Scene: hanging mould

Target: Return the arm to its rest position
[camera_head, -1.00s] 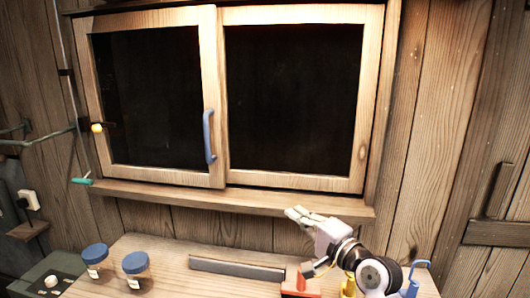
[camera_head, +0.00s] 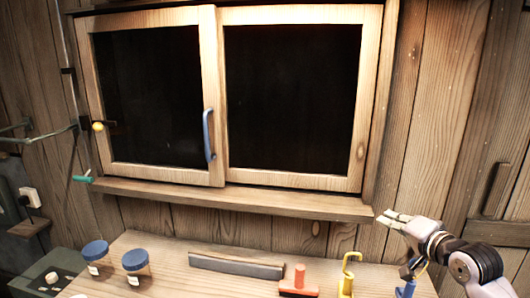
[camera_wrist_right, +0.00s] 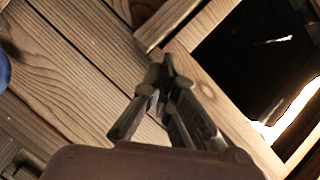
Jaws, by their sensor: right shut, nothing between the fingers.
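My right gripper (camera_head: 393,219) is shut and empty in the head view, at the right end of the window's sill and in front of the plank wall. Its arm comes in from the lower right corner. In the right wrist view the fingers of my right gripper (camera_wrist_right: 160,82) are together, with wall planks and part of the window frame behind them. My left gripper is not in view.
A wooden window (camera_head: 222,100) with a blue handle fills the back wall above a sill (camera_head: 230,198). On the table (camera_head: 215,285) are two blue-lidded jars (camera_head: 95,251), a dark bar (camera_head: 237,265), a red tool (camera_head: 299,280), a yellow hook (camera_head: 347,275) and a blue item (camera_head: 406,287).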

